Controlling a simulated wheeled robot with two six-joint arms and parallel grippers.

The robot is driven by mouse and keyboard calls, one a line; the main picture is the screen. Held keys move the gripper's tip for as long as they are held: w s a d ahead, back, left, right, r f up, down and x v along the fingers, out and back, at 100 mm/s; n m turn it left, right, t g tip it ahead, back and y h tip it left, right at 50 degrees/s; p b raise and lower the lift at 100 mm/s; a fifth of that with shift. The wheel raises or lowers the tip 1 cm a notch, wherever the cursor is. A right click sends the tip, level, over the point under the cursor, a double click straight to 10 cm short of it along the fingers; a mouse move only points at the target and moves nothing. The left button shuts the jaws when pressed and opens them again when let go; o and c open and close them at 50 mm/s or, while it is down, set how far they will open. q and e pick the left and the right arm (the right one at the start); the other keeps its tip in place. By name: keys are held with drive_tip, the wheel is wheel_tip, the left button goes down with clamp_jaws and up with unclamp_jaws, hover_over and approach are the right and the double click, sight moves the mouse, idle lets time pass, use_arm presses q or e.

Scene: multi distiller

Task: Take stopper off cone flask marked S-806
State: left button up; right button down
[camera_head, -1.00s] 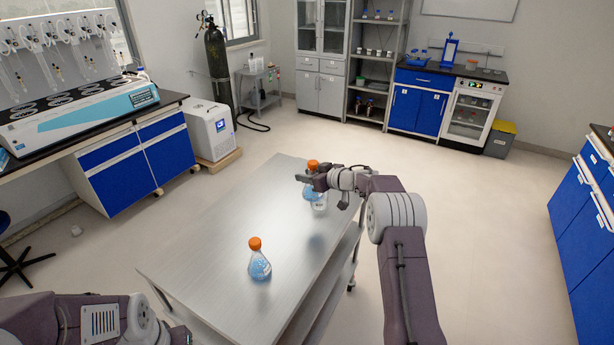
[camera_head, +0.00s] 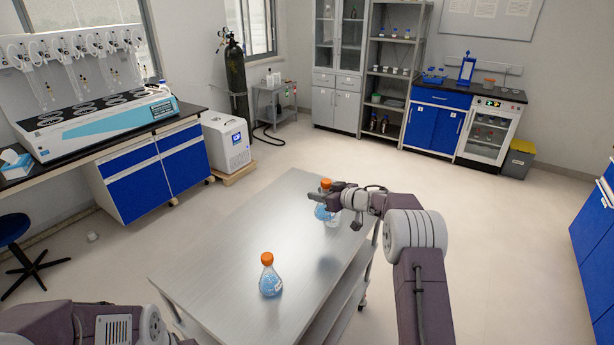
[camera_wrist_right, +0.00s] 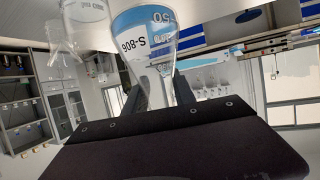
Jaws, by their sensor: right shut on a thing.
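The cone flask marked S-806 (camera_wrist_right: 150,40) fills the top middle of the right wrist view, upside down in that picture, with its label and blue contents showing. My right gripper (camera_wrist_right: 160,90) is shut on its neck. In the head view my right gripper (camera_head: 316,197) is at the far end of the table, at a flask with blue contents (camera_head: 320,212). An orange stopper (camera_head: 326,184) sits on top, above the fingers. The wrist view does not show the stopper. My left arm enters at the bottom left; its gripper is out of view.
Another blue-filled flask (camera_head: 270,284) with an orange stopper (camera_head: 267,258) stands nearer on the metal table (camera_head: 225,250). Clear glassware (camera_head: 333,220) stands close beside the held flask; glassware (camera_wrist_right: 65,45) also shows in the wrist view. The table's middle is clear.

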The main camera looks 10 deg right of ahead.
drive_tip(key=s+a+r+n+g+y, duration=0.1)
drive_tip(key=s+a+r, duration=0.1)
drive_tip(key=s+a, duration=0.6)
drive_tip(key=s+a+r+n+g+y, duration=0.1)
drive_tip(key=s+a+r+n+y, duration=0.1)
drive_tip(key=s+a, duration=0.7)
drive_tip(key=s, duration=0.8)
drive_tip(key=shift+s+a, duration=0.15)
drive_tip(key=shift+f, duration=0.1)
